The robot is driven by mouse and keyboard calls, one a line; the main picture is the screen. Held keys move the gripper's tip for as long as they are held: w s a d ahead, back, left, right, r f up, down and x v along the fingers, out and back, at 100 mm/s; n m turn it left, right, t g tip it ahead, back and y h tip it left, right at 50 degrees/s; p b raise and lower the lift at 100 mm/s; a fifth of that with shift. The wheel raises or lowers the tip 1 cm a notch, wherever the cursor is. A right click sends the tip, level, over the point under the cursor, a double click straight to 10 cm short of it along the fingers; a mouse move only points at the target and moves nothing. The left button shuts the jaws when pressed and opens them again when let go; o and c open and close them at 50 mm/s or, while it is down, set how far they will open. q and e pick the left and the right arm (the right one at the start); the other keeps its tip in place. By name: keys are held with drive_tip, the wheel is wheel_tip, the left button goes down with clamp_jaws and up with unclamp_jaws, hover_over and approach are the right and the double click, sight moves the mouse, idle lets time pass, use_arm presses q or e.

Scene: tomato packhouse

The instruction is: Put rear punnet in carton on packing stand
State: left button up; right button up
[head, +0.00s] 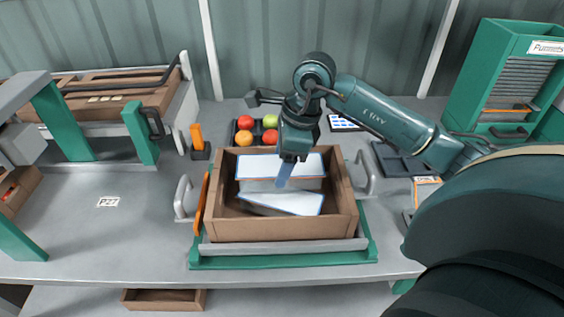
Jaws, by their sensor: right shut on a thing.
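The brown carton (280,229) sits on the packing stand (290,259), a green-edged base at the front of the bench. Two white-topped, blue-edged punnets are inside the carton. The one farther back (255,168) looks level, and the nearer one (285,204) is tilted. My right gripper (284,184) reaches down into the carton from above and is shut on a punnet. Its fingers overlap both punnets in the picture, so I cannot tell which one it grips. The gripper hides part of the farther punnet. My left gripper is not in view.
A dark tray of red, orange and green tomatoes (243,137) stands behind the carton. Grey handles (183,197) flank it, with an orange strip (201,205) at its left. A labelled green cabinet (493,70) stands back right.

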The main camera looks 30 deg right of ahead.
drive_tip(key=shift+f, duration=0.3)
use_arm(q)
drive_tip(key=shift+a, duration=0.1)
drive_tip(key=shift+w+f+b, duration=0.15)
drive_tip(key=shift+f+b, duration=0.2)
drive_tip(key=shift+b, duration=0.25)
use_arm(e)
drive_tip(key=shift+f, duration=0.6)
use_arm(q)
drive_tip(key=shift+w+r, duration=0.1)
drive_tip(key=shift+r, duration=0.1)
use_arm(e)
drive_tip(key=o, duration=0.9)
drive_tip(key=shift+r, duration=0.1)
drive_tip(key=shift+o, duration=0.2)
drive_tip(key=shift+r+p, duration=0.45)
drive_tip(key=shift+p, duration=0.1)
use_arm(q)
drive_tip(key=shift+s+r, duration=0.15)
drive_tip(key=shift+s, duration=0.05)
use_arm(e)
drive_tip(key=v, duration=1.2)
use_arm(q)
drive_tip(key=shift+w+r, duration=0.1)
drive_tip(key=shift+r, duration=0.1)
